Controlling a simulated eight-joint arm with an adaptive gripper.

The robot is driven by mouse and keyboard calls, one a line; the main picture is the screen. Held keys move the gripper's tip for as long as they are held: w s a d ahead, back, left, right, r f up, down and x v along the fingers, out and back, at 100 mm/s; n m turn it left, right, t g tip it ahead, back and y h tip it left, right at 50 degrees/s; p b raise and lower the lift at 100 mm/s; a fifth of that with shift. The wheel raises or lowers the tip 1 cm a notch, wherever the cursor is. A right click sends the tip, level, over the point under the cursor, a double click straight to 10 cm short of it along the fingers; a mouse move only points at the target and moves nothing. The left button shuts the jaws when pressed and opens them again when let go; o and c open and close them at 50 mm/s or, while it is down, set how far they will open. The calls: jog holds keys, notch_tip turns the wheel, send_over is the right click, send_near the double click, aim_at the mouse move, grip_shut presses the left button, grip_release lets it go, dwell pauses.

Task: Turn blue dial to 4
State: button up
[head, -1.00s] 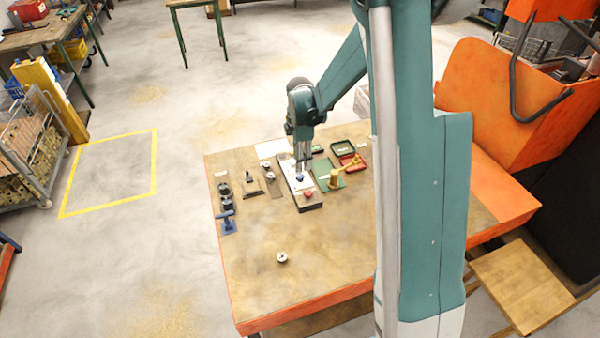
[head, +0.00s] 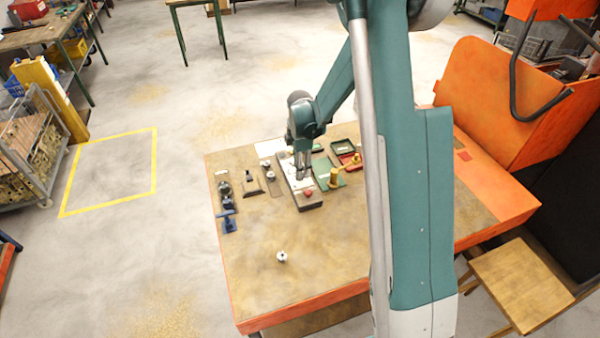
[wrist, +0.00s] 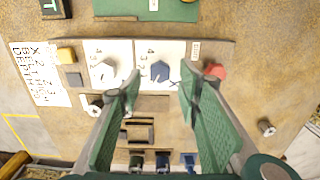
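The blue dial (wrist: 160,71) sits on a white plate of the long panel (wrist: 185,47) in the wrist view, with small digits printed along its left side. Which digit it points to I cannot tell. My gripper (wrist: 158,88) is open, its green fingers to the left and right of the dial in the picture; I see no contact. In the head view my gripper (head: 301,176) points down at the panel and hides the blue dial.
A white dial (wrist: 105,72) lies left of the blue dial and a red knob (wrist: 216,71) right of it, near the right finger. A yellow block (wrist: 66,55) stands at the panel's left. The table's front (head: 300,285) is mostly clear.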

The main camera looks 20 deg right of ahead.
jog(key=shift+f, duration=1.4)
jog(key=shift+c, duration=0.2)
jog(key=c, duration=0.9)
